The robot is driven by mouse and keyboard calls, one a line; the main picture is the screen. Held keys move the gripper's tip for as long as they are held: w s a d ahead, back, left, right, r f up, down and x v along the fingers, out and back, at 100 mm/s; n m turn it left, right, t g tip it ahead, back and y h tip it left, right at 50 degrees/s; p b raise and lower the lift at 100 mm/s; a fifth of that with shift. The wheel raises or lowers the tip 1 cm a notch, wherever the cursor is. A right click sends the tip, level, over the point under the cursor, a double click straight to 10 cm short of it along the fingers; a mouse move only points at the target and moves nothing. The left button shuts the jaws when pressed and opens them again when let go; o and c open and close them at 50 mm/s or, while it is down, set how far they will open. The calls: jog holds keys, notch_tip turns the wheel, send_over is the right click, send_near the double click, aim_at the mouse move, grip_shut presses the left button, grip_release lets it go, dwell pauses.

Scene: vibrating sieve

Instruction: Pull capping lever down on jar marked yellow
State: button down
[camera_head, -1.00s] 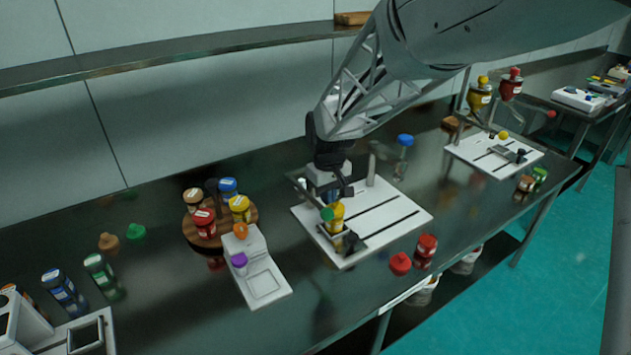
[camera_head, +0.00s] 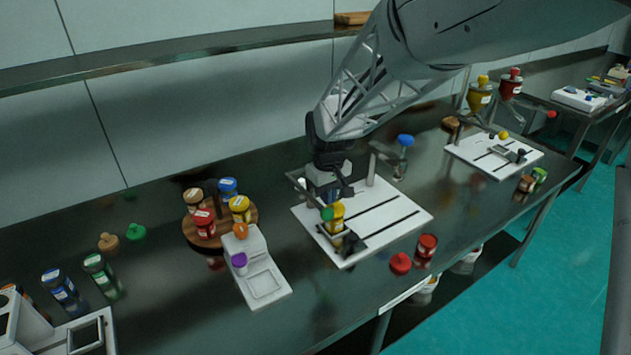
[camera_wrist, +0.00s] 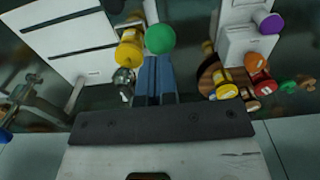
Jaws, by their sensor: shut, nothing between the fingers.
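The yellow jar (camera_head: 337,218) stands at the left end of a white slotted board (camera_head: 392,222), next to a dark clamp block (camera_head: 353,243). A green ball knob (camera_head: 327,214), apparently the capping lever's end, shows just left of the jar. My gripper (camera_head: 332,202) is shut and empty, right above the knob and jar. In the wrist view, the shut blue-grey fingers (camera_wrist: 154,62) point at the green knob (camera_wrist: 160,39), and the yellow jar (camera_wrist: 129,52) is just left of it. I cannot tell whether the fingers touch the knob. The lever's shaft is mostly hidden.
A round wooden stand (camera_head: 252,218) with several jars and a white device with orange and purple knobs (camera_head: 262,280) are to the left. A red jar (camera_head: 427,246) and red cap (camera_head: 400,263) lie near the front edge. A blue-topped piece (camera_head: 405,141) stands behind the board.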

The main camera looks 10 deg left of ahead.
aim_at(328, 209)
jog(key=shift+f, duration=0.8)
jog(key=shift+f, duration=1.55)
jog(key=shift+r, duration=0.1)
jog(key=shift+r, duration=4)
